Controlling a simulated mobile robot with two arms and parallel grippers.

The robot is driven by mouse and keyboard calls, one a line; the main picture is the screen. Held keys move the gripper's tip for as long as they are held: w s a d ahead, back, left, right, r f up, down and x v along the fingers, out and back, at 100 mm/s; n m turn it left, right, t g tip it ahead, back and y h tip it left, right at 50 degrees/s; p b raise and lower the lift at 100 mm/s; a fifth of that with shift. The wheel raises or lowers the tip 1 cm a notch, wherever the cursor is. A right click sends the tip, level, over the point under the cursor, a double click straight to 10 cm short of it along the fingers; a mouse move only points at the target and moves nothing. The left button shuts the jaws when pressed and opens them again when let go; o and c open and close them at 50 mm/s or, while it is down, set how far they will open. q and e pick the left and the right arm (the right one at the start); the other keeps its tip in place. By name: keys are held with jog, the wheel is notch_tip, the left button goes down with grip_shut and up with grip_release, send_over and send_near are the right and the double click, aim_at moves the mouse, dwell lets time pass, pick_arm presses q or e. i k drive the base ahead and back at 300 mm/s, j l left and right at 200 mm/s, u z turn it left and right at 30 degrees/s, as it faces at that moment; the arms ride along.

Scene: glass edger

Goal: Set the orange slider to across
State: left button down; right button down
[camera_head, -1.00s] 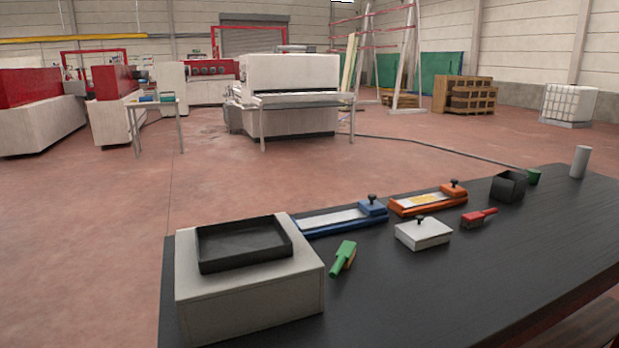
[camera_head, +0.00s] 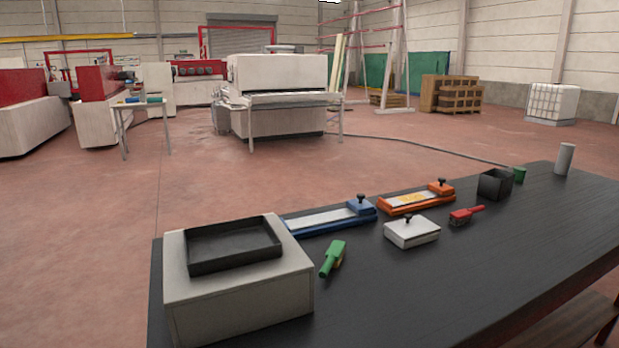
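The orange slider (camera_head: 416,199) lies on the black table, toward its far edge. It is a long orange base with a pale track bearing a yellow patch. An orange block with a dark knob (camera_head: 441,187) sits at the track's right end. Beside it on the left is a similar blue slider (camera_head: 330,219), its block also at the right end. Neither of my grippers is in view.
The black table (camera_head: 400,290) also holds a grey box with a black tray (camera_head: 190,268), a green-handled brush (camera_head: 333,258), a white block with a knob (camera_head: 411,232), a red tool (camera_head: 465,215), a black bin (camera_head: 495,184), a green cup (camera_head: 519,174) and a white cylinder (camera_head: 564,159). The front middle is clear.

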aim_at(439, 188)
jog(key=l+u, duration=0.55)
jog(key=u, duration=0.15)
jog(key=k+l+u, duration=0.1)
jog(key=u, duration=0.3)
jog(key=k+l+u, duration=0.15)
jog(key=k+l, duration=0.15)
jog(key=l, duration=0.3)
jog(key=k+l+u, duration=0.15)
jog(key=k+l, duration=0.15)
jog(key=l, duration=0.3)
jog(key=k+l+u, duration=0.15)
jog(key=k+l, duration=0.2)
jog(key=l, duration=0.2)
jog(key=k+l+u, duration=0.15)
jog(key=k+l, duration=0.2)
jog(key=l, duration=0.15)
